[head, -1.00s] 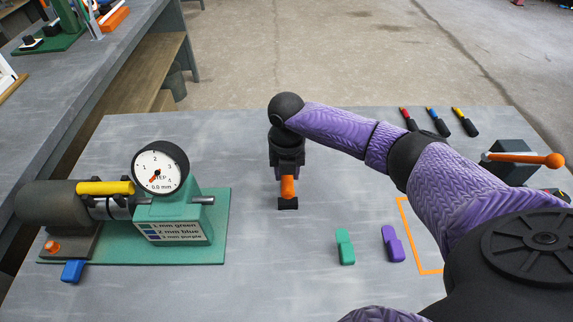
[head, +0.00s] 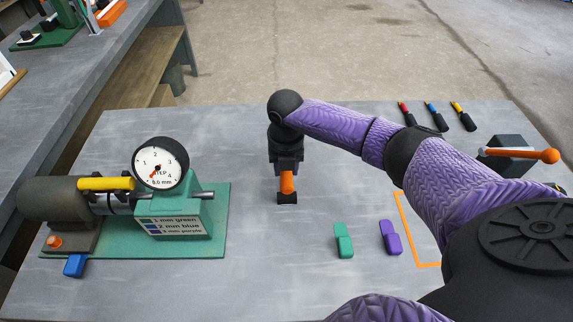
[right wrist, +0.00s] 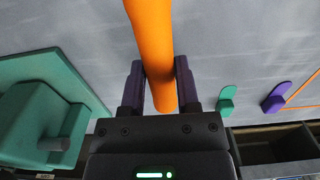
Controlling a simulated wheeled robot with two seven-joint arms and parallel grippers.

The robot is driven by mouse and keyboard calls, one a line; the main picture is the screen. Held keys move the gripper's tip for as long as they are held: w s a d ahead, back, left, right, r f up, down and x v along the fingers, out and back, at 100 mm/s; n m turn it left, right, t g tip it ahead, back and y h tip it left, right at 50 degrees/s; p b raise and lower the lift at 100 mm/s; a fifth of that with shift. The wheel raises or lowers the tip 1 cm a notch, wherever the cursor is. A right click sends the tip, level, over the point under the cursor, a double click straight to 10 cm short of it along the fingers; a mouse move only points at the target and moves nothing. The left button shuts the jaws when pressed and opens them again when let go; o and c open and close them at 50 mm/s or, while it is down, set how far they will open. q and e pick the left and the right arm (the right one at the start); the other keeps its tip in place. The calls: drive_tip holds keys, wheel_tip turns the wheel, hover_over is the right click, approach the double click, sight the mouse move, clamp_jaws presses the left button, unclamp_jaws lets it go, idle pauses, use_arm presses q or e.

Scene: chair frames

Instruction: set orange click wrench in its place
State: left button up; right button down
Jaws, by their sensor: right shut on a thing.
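My right gripper (head: 286,170) is over the middle of the table, pointing down. In the right wrist view the orange shaft (right wrist: 152,35) runs between the two fingers (right wrist: 159,72). The upper part of the wrench is hidden by the gripper in the head view. An orange outline (head: 404,222) is marked on the table to the right, partly hidden by my right arm. My left gripper is not in view.
A green fixture (head: 180,215) with a dial gauge (head: 160,164) stands at left. Green (head: 343,240) and purple (head: 390,238) pieces lie right of the gripper. Screwdrivers (head: 433,115) lie at the back. A dark block (head: 508,160) with an orange bar stands at far right.

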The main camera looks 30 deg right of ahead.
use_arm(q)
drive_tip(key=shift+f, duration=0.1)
use_arm(e)
drive_tip(key=shift+f, duration=0.15)
drive_tip(key=shift+f+b, duration=0.45)
drive_tip(key=shift+f, duration=0.05)
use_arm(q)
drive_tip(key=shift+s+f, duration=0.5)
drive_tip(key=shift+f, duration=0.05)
use_arm(e)
drive_tip(key=shift+f, duration=0.45)
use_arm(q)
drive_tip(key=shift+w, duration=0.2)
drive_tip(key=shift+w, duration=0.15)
use_arm(e)
drive_tip(key=shift+c, duration=1.3)
unclamp_jaws()
